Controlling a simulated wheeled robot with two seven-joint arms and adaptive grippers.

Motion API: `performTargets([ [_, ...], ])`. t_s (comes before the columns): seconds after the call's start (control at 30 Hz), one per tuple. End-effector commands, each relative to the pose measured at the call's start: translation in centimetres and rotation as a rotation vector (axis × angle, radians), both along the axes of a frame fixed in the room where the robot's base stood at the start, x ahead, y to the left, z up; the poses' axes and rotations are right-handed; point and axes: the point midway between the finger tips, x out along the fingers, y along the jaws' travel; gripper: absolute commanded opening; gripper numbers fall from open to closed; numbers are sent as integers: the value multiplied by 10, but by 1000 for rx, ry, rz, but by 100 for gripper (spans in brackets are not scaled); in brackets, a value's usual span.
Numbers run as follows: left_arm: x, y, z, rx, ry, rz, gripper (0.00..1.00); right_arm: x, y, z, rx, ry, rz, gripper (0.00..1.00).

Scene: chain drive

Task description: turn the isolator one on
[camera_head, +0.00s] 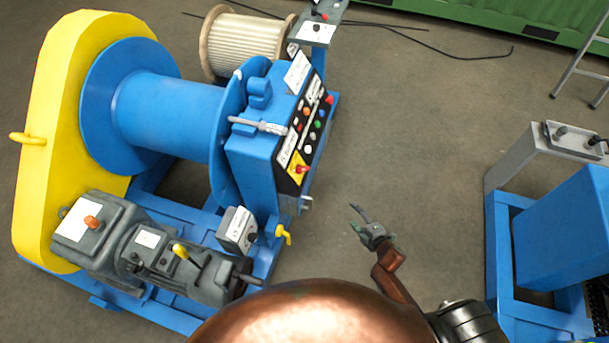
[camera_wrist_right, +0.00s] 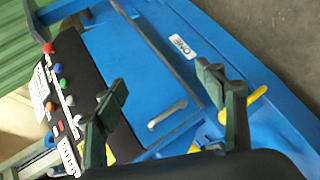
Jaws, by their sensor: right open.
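The blue winch cabinet (camera_head: 252,170) has a black control panel (camera_head: 308,125) with coloured buttons. At the panel's near end, a red knob sits on a yellow plate (camera_head: 297,163). I cannot tell for certain which control is isolator one. In the right wrist view, a blue panel carries a label reading ONE (camera_wrist_right: 183,46), with a grey lever handle (camera_wrist_right: 167,114) below it and a yellow handle (camera_wrist_right: 257,93) to the right. My right gripper (camera_head: 357,218) is open and empty, to the right of the cabinet and apart from it. Its fingers (camera_wrist_right: 165,92) partly cover the panel.
A yellow tap-like handle (camera_head: 284,235) sticks out low beside the cabinet. The motor (camera_head: 150,245) and blue drum (camera_head: 165,112) are at the left. A second blue frame (camera_head: 500,240) stands at the right. The floor (camera_head: 420,150) between is mostly clear.

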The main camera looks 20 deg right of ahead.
Motion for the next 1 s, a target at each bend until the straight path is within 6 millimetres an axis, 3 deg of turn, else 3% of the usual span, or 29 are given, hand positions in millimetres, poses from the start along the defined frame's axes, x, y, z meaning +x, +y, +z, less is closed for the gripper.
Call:
performTargets([
  [0.03, -8, 0, -29, 0, 20, 2, 42, 30, 13, 17, -114, -112, 111, 64],
  [0.13, -12, -1, -53, -1, 39, 7, 42, 68, 45, 78, -341, -324, 302, 64],
  [0.2, -14, -2, -65, -1, 50, 9, 42, 82, 68, 113, -482, -453, 406, 64],
  [0.3, -17, -2, -78, 0, 64, 11, 42, 89, 94, 150, -645, -596, 512, 64],
  [0.4, -18, -3, -84, -1, 69, 13, 42, 90, 111, 172, -750, -686, 573, 64],
  [0.57, -15, -3, -85, -1, 72, 14, 42, 95, 125, 188, -813, -741, 606, 64],
  [1.0, 7, -5, -77, -2, 67, 24, 42, 148, 157, 188, -810, -739, 604, 64],
])
